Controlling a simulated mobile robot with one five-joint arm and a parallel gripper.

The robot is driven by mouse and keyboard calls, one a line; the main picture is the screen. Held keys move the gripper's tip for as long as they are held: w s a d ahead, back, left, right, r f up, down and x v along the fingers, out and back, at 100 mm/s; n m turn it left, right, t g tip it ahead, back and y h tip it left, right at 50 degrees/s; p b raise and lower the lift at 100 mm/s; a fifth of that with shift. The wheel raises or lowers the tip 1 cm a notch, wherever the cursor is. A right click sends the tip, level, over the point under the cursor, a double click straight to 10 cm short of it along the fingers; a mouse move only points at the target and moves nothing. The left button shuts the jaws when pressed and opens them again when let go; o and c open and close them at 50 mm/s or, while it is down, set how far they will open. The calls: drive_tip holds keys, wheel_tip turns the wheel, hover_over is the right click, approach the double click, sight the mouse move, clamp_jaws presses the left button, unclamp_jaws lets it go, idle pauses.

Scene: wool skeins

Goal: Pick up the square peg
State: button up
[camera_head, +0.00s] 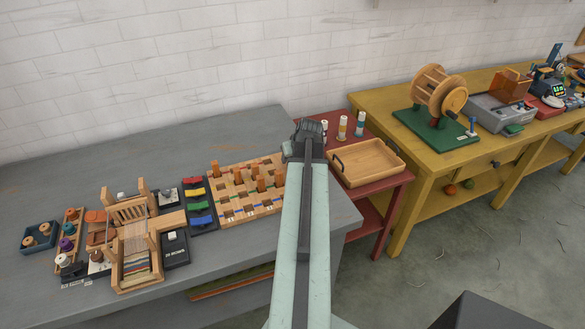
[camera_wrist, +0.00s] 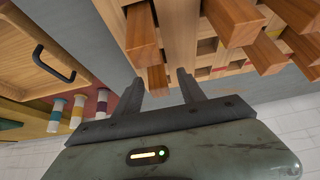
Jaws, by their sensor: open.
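The light wooden pegboard (camera_head: 236,203) lies on the grey table with square holes, and several square orange-brown pegs stand upright in it. One such square peg (camera_head: 279,178) is at its right edge, close to my arm. My gripper (camera_head: 307,130) is beyond the board's right end; my arm hides part of that area, and its fingers are hard to make out there. In the wrist view my gripper (camera_wrist: 160,88) is open and empty. A square peg (camera_wrist: 157,79) shows between its fingertips, with a longer peg (camera_wrist: 142,32) just beyond. I cannot tell how far the pegs are from the fingers.
Colored pieces on a dark rack (camera_head: 197,205) and a wooden loom (camera_head: 137,262) stand left of the board. A wooden tray (camera_head: 366,162) with dark handles and several spools (camera_head: 342,127) are on the red table to the right.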

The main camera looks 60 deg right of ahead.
clamp_jaws()
drive_tip(key=shift+r, duration=0.1)
wheel_tip(320, 180, up, 10)
drive_tip(key=p, duration=1)
drive_tip(key=shift+r, duration=0.1)
